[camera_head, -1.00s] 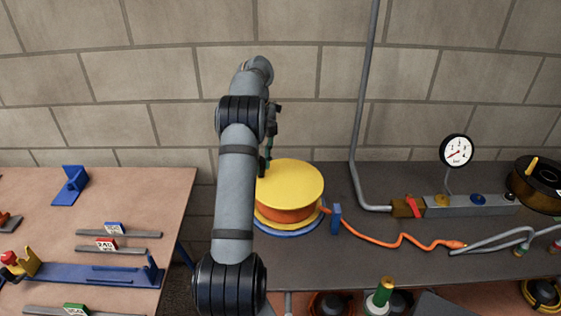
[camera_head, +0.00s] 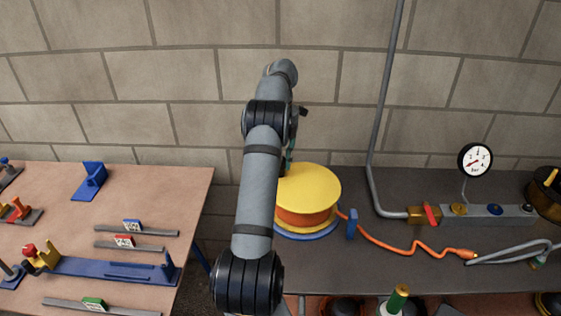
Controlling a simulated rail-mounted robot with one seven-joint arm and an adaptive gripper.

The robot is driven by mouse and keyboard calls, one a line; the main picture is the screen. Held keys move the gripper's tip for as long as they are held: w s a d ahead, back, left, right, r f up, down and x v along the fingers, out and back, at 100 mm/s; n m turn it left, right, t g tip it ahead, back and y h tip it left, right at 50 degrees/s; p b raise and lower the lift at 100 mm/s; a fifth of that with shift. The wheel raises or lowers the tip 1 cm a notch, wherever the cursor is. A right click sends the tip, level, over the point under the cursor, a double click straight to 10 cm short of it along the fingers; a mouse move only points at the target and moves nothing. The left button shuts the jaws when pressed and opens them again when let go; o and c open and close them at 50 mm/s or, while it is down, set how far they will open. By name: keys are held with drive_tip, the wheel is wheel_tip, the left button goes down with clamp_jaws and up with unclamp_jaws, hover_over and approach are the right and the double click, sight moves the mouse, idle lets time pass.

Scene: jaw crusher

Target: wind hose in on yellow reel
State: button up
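The yellow reel (camera_head: 314,187) stands on a blue base (camera_head: 309,235) at the left end of the dark bench. Orange hose is wound around its drum (camera_head: 305,217). The loose orange hose (camera_head: 387,243) leaves the drum to the right, passes a small blue post (camera_head: 351,224), and runs wavy along the bench to an end fitting (camera_head: 466,253). My arm stands left of the reel and in front of it. My gripper (camera_head: 288,160) is mostly hidden behind the arm, at the reel's back-left edge. Its fingers cannot be made out, nor whether it touches the reel.
A grey manifold (camera_head: 487,213) with a red-handled valve (camera_head: 431,214) and a gauge (camera_head: 475,160) stands to the right. A grey pipe (camera_head: 380,120) rises along the wall. A brown table (camera_head: 60,222) with blue fixtures lies left, across a gap. Grey hose (camera_head: 515,252) lies at right.

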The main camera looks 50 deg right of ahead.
drive_tip(key=o, duration=0.4)
drive_tip(key=shift+r, duration=3.75)
